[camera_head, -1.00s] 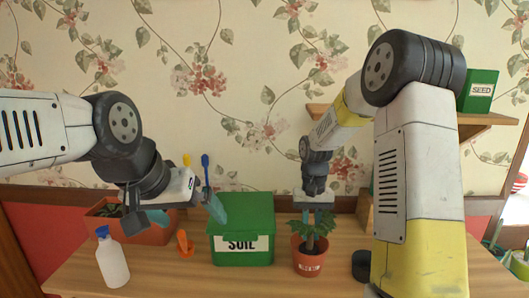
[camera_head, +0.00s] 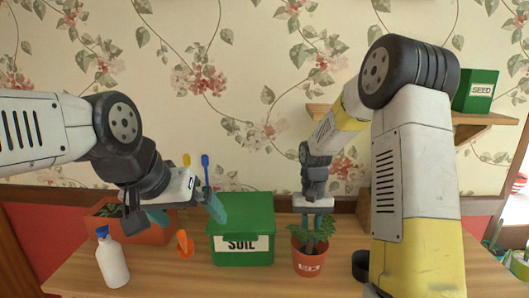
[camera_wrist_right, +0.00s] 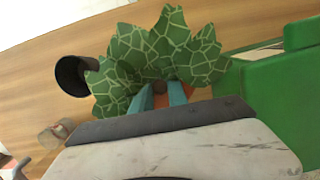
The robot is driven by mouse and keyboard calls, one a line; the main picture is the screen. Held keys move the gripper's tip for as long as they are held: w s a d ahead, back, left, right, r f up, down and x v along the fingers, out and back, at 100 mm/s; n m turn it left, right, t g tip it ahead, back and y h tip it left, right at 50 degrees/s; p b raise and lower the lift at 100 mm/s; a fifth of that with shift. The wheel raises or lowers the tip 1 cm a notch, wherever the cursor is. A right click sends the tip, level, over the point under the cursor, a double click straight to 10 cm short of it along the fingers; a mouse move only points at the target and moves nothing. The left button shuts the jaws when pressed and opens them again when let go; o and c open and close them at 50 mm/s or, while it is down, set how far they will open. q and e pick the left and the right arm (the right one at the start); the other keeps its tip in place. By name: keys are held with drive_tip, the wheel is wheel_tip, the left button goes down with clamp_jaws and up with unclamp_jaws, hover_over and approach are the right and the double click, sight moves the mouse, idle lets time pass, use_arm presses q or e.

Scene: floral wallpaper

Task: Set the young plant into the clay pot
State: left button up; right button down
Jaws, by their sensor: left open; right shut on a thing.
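The young plant (camera_head: 322,231), with green pale-veined leaves, stands at the mouth of the orange clay pot (camera_head: 308,263) on the table. My right gripper (camera_head: 311,220) points down from above, shut on the plant among its leaves. In the right wrist view the leaves (camera_wrist_right: 165,45) spread around the teal fingertips (camera_wrist_right: 168,95), with a little orange between them. The stem and root end are hidden, so I cannot tell how deep the plant sits. My left gripper (camera_head: 186,213) is open and empty, above the table at the left.
A green soil box (camera_head: 242,255) stands left of the pot. A white spray bottle (camera_head: 113,262), an orange tool (camera_head: 184,244) and a planter box (camera_head: 150,236) are further left. A dark round cup (camera_head: 361,266) stands right of the pot. A seed box (camera_head: 477,91) sits on the shelf.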

drive_tip(key=shift+f, duration=0.5)
idle(0.3)
drive_tip(key=c, duration=1.2)
unclamp_jaws()
drive_tip(key=shift+c, duration=0.2)
drive_tip(key=r, duration=0.5)
drive_tip(key=w+r, duration=0.1)
drive_tip(key=r, duration=0.1)
drive_tip(key=shift+r, duration=0.2)
drive_tip(key=s+r+t+y, duration=0.1)
drive_tip(key=s+r+t, duration=0.3)
drive_tip(key=s+r, duration=0.3)
drive_tip(key=s+r+n+t+y, duration=0.1)
drive_tip(key=s+r+t, duration=0.2)
drive_tip(key=s+r, duration=0.4)
drive_tip(key=s, duration=0.6)
drive_tip(key=shift+s+d+t, duration=0.35)
drive_tip(key=shift+t, duration=0.05)
